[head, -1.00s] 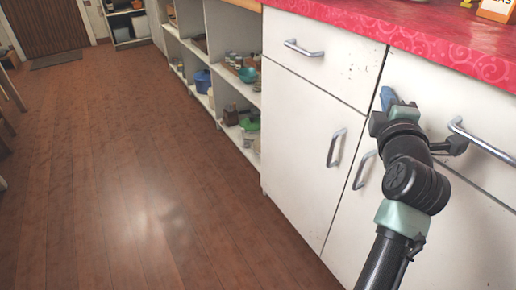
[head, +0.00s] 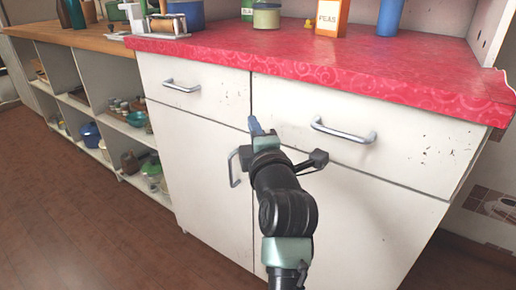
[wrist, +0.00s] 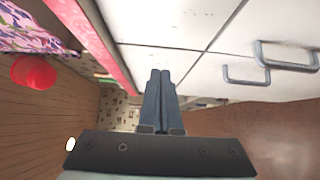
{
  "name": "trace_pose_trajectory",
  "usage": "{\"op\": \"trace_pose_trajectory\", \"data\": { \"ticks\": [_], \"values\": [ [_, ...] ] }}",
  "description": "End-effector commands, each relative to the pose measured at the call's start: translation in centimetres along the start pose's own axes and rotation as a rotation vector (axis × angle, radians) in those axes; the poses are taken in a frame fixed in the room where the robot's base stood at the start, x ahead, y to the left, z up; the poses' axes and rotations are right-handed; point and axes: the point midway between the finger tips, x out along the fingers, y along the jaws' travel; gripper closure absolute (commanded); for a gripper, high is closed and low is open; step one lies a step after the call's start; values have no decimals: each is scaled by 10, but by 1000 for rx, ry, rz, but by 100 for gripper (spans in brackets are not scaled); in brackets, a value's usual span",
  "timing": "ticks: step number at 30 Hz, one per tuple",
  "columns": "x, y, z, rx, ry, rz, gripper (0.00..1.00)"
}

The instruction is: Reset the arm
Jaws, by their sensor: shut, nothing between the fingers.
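My gripper (head: 254,127) is at the end of my dark arm, in front of the white cabinet (head: 210,200) in the head view. Its blue fingers point up and away, near the seam between the two drawers. The wrist view shows the two fingers (wrist: 160,90) closed together with nothing between them. In the head view, a drawer handle (head: 343,131) is to the right of the gripper, and a door handle (head: 235,167) is just left of the arm. I cannot tell the exact gap between the gripper and the cabinet front.
The red patterned countertop (head: 320,62) overhangs above the gripper. An orange peas box (head: 332,17) and a blue cylinder (head: 390,16) stand on it. Open shelves (head: 95,115) are at left. The wooden floor (head: 80,220) at lower left is clear.

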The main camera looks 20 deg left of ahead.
Motion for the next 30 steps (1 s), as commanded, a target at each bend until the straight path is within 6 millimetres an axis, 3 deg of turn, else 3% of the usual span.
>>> {"op": "trace_pose_trajectory", "data": {
  "ticks": [3, 9, 17, 20, 26, 30],
  "values": [
    [-25, 0, -1, 1, 1, -4, 100],
    [-56, -1, -1, 2, 2, -5, 100],
    [-73, 8, 0, 26, -5, 13, 100],
    [-79, 36, 5, 105, -32, 64, 100],
    [-110, 127, 20, 406, -87, 270, 100],
    [-144, 192, 27, 640, -72, 447, 100]
  ]
}}
